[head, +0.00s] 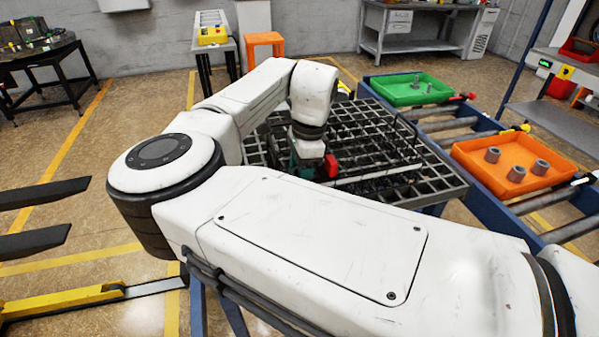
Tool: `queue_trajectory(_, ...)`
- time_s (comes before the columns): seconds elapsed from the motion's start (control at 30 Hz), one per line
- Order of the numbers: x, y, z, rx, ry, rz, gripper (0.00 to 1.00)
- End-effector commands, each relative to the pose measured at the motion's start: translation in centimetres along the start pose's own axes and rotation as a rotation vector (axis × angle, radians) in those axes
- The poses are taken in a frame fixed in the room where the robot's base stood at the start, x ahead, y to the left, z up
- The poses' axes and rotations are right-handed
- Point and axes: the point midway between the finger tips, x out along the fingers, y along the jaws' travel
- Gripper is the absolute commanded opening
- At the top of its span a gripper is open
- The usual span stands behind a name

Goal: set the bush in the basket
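The basket (408,178) is a dark metal grid with square cells, on a stand in the middle of the head view. My arm reaches over it. My gripper (308,172) points down at the basket, with teal and red parts showing near its end. Its fingertips are mostly hidden, so I cannot tell whether it is open or holds anything. Three grey ring-shaped bushes, at left (492,155), front (516,173) and right (540,167), stand in an orange tray (470,157) to the right of the basket. My arm hides the basket's near left part.
A green tray (390,96) with a few small grey parts lies behind the orange tray, on a blue-framed roller conveyor (447,124). Dark fork-like bars (40,193) stick in at left. An orange stool (264,40) and a grey workbench (425,28) stand behind.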

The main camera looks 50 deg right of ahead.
Motion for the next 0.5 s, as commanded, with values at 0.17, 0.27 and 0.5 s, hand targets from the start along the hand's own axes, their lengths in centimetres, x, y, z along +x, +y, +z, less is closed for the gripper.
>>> queue_trajectory(0.17, -0.04, -0.01, 0.02, 0.0, 0.0, 0.0, 0.66)
queue_trajectory(0.27, -0.05, -0.01, 0.02, 0.0, 0.0, 0.0, 0.72)
queue_trajectory(0.5, -0.21, -0.02, 0.05, 0.0, 0.0, -0.001, 0.72)
